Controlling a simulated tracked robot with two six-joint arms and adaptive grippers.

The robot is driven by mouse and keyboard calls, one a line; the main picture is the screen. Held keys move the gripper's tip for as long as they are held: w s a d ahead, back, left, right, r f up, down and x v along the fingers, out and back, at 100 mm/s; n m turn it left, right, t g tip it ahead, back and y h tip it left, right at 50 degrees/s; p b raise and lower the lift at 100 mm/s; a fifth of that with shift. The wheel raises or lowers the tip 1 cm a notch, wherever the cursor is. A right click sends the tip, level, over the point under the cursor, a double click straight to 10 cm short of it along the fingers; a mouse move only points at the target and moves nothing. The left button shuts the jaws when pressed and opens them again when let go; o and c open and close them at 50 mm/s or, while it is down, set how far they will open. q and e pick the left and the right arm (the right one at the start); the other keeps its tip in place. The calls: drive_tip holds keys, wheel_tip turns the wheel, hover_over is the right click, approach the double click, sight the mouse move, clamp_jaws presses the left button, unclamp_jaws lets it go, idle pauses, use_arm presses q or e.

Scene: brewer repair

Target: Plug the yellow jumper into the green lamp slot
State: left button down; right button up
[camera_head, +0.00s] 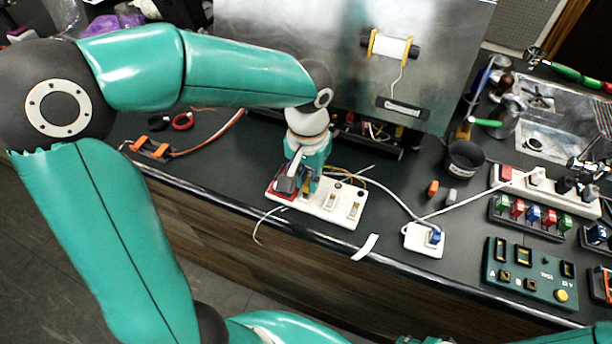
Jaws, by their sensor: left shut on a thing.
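My left gripper (303,185) points down over the left half of a white strip (315,207) at the counter's front edge. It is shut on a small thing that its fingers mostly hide. A bit of yellow shows beside the fingers, but I cannot tell whether this is the yellow jumper. The strip has a red part at its left end and slots on its right half. I cannot make out which slot is the green lamp slot. A green board (515,281) with dark slots and a yellow button lies at the right. My right gripper is out of view.
A white socket block (424,242) with a blue plug sits right of the strip, with cables between. A rack of coloured plugs (540,221), a dark cup (464,160) and a sink (545,125) are further right. A metal panel stands behind my gripper.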

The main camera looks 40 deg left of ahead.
use_arm(q)
drive_tip(key=shift+f+b, duration=0.6)
drive_tip(key=shift+b, duration=0.05)
idle(1.4)
drive_tip(key=c, duration=1.1)
unclamp_jaws()
drive_tip(key=shift+r, duration=0.1)
wheel_tip(320, 180, up, 12)
drive_tip(key=shift+f, duration=0.1)
